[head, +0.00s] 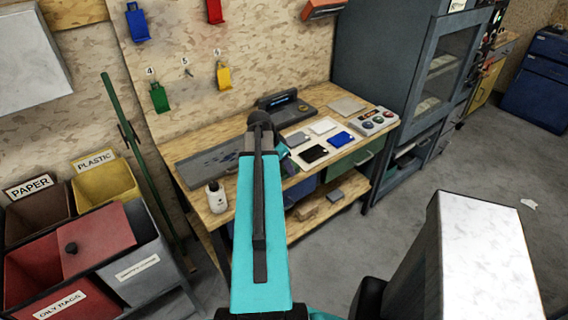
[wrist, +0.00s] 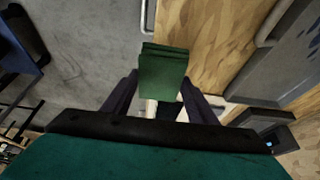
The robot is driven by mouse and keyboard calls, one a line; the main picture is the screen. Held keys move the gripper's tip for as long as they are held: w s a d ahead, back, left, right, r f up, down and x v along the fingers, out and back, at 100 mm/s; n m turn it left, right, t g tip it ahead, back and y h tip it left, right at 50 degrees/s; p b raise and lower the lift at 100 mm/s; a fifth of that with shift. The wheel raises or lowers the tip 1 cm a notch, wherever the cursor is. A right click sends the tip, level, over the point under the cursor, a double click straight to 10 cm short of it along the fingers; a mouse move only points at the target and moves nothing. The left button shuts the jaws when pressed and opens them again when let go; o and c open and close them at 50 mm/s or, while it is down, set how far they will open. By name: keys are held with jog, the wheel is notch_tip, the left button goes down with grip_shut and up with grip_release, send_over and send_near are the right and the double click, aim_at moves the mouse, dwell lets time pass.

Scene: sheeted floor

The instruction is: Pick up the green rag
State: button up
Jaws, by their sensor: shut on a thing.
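The green rag (wrist: 163,70) shows in the wrist view as a small folded stack with layered edges. My gripper (wrist: 160,80) is shut on it, with one dark finger on each side. The rag is in the jaws, with the wooden bench top and the grey floor behind it. In the head view my teal arm reaches toward the workbench (head: 225,222) and hides the jaws, so I cannot make out the rag there for certain.
On the bench lie a white cloth (head: 323,125), a black cloth (head: 314,155), a blue cloth (head: 341,138) and a button box (head: 377,121). A white bottle (head: 216,197) stands at the front left edge. Labelled bins (head: 105,180) stand left; a grey cabinet (head: 380,60) stands right.

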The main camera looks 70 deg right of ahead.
aim_at(284, 176)
jog(key=a, duration=0.2)
jog(key=s+a+b, duration=0.1)
jog(key=a, duration=0.1)
jog(key=s+a, duration=0.1)
jog(key=shift+s+a+r+b, duration=0.1)
jog(key=shift+a+r+b, duration=0.1)
jog(key=shift+a+b, duration=0.2)
jog(key=shift+a, duration=0.15)
jog(key=shift+f+b, duration=0.1)
jog(key=shift+b, duration=0.9)
jog(key=b, duration=0.5)
jog(key=shift+s+a, duration=0.2)
jog(key=shift+a, duration=0.15)
jog(key=shift+a+b, duration=0.2)
jog(key=shift+b, duration=0.65)
jog(key=a+b, duration=0.1)
jog(key=b, duration=0.2)
jog(key=s+a+b, duration=0.1)
jog(key=b, duration=0.3)
jog(key=a+b, duration=0.1)
jog(key=b, duration=0.3)
jog(key=shift+s+a+r, duration=0.2)
jog(key=shift+a+r, duration=0.05)
jog(key=shift+r, duration=0.1)
jog(key=shift+a+r, duration=0.1)
